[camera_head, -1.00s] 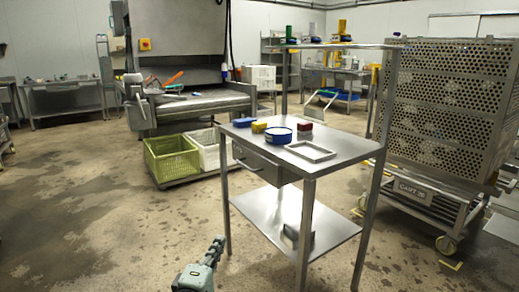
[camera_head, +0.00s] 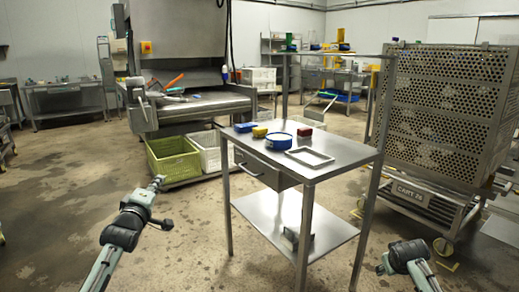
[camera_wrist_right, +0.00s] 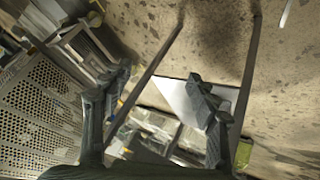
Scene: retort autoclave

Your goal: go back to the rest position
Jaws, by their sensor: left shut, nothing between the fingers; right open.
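My left arm comes in from the lower left in the head view, and its gripper (camera_head: 158,182) is at the far end, over bare floor left of the steel table. It is shut and empty. My right arm (camera_head: 407,255) shows at the bottom right of the head view, in front of the perforated cart; its fingers are hard to make out there. In the right wrist view my right gripper (camera_wrist_right: 160,95) has its two dark fingers apart with nothing held between them.
The steel table (camera_head: 345,147) stands between my arms, with blue, yellow and red items and a white frame (camera_head: 310,157) on top. The perforated cart (camera_head: 440,110) is at the right. Green (camera_head: 173,163) and white crates stand behind left. Floor at left is clear.

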